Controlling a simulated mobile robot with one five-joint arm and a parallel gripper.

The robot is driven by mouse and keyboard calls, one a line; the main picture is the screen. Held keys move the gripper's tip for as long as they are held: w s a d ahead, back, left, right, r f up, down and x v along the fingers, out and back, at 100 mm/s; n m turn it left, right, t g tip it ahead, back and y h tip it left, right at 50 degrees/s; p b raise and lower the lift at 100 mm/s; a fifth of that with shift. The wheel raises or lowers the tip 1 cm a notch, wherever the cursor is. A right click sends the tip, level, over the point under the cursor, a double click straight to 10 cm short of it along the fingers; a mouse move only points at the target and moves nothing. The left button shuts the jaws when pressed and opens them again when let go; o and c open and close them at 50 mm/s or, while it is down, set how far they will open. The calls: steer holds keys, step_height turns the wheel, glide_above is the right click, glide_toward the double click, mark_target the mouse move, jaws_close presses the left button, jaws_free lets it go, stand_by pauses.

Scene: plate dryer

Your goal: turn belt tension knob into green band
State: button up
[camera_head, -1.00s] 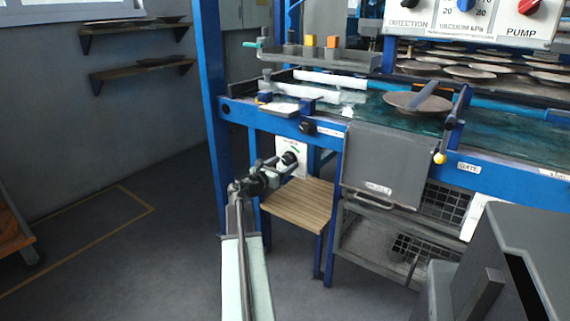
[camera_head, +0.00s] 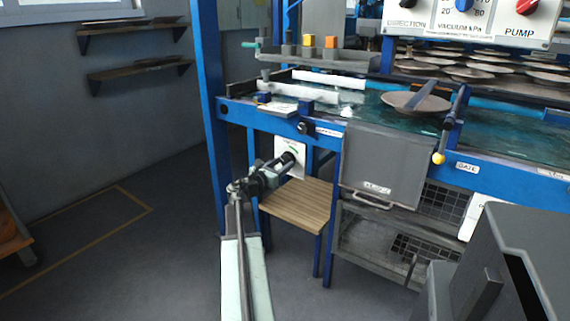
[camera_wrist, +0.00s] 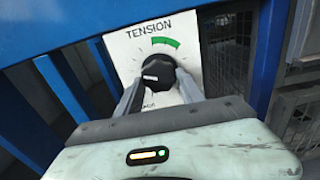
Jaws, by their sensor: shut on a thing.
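The belt tension knob (camera_wrist: 158,72) is black and round, on a white plate (camera_wrist: 125,46) marked TENSION. A green band (camera_wrist: 165,42) is printed as an arc above the knob, slightly right of its top. My gripper (camera_wrist: 158,84) has one finger on each side of the knob and is shut on it in the wrist view. The knob carries a small light mark on its face; I cannot tell exactly where it points. In the head view, my gripper (camera_head: 284,163) reaches the white plate (camera_head: 297,148) below the blue rail, and hides much of the knob.
A wooden shelf (camera_head: 296,205) sits below the plate. A grey panel with a handle (camera_head: 382,170) hangs to the right. Blue frame posts (camera_head: 212,110) stand to the left.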

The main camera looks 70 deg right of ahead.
steer(key=shift+s+m, duration=0.25)
steer(key=shift+m, duration=0.25)
steer(key=m, duration=0.3)
steer(key=shift+m, duration=0.4)
steer(key=m, duration=0.4)
steer(key=shift+m, duration=0.3)
steer(key=m, duration=0.4)
steer(key=shift+r+m, duration=0.1)
steer(key=shift+m, duration=0.2)
steer(key=shift+r+m, duration=0.1)
steer(key=shift+m, duration=2.1)
steer(key=o, duration=1.4)
steer(key=shift+w, duration=0.15)
